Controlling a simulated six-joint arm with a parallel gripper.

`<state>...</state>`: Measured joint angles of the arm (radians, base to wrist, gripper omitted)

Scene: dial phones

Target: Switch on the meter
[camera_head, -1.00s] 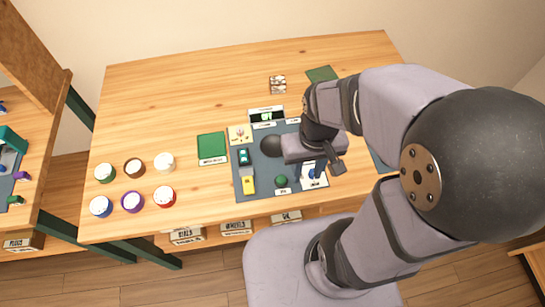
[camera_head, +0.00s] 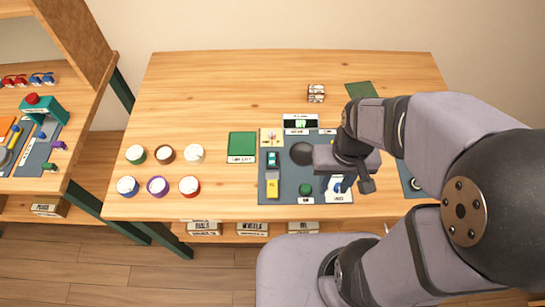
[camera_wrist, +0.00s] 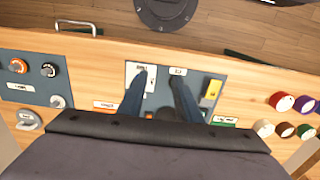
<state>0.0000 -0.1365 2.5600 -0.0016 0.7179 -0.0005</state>
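The meter is likely the small panel with a lit green display (camera_head: 300,124) at the back edge of the dark control board (camera_head: 283,188). A white plate with a blue switch (camera_head: 341,188) sits at the board's front right, partly hidden by my gripper. The white plate (camera_wrist: 141,77) also shows in the wrist view, beside one finger. My gripper (camera_wrist: 157,80) is open and empty over the board, its two dark fingers apart. One finger comes down near the white plate, the other near the label of the green knob (camera_head: 305,188). I cannot tell whether either touches anything.
The board also carries a dark round dome (camera_head: 301,153) and a yellow slider (camera_head: 272,187). A green pad (camera_head: 242,146) and several coloured round pots (camera_head: 157,187) lie to the left. Another panel (camera_wrist: 30,80) shows in the wrist view. The back of the table is mostly clear.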

